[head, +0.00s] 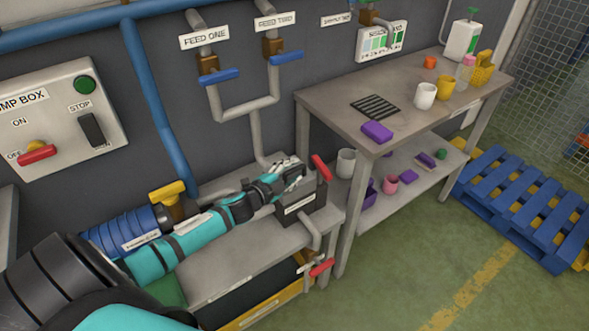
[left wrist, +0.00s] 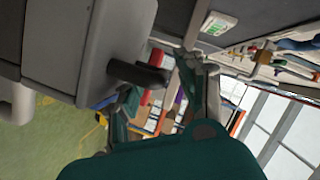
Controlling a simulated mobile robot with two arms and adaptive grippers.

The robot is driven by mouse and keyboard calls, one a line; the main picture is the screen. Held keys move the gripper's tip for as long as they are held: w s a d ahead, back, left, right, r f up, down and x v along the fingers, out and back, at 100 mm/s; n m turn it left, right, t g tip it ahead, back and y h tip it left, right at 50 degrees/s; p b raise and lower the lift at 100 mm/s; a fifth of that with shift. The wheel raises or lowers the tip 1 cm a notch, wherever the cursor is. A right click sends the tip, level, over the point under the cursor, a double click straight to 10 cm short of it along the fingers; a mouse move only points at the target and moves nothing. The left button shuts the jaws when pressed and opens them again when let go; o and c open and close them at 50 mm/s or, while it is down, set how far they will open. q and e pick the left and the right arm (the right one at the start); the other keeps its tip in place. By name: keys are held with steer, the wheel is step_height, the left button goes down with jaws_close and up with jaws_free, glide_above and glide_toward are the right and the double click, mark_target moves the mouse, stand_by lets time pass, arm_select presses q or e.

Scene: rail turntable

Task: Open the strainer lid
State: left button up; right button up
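The strainer looks to be the dark grey box (head: 300,207) with a white label on the low bench in the head view. A red handle (head: 320,167) stands up at its right end. My left gripper (head: 291,172) is over the top of this box and hides part of it. In the left wrist view the fingers of my left gripper (left wrist: 168,88) are spread apart. A short black bar (left wrist: 140,74) sticks out from a grey body (left wrist: 65,45) into the space near the fingers. I cannot tell whether it touches them. My right gripper is not in view.
The low bench (head: 235,262) carries a blue ribbed cylinder (head: 125,232) with a yellow handle (head: 167,193). A taller table (head: 335,107) with cups stands to the right. Blue valve handles (head: 219,76) are on the wall pipes. A blue pallet (head: 525,207) lies on the floor.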

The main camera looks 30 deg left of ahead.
arm_select(q)
steer(key=shift+x, duration=0.75)
steer(key=shift+c, duration=0.5)
jaws_close()
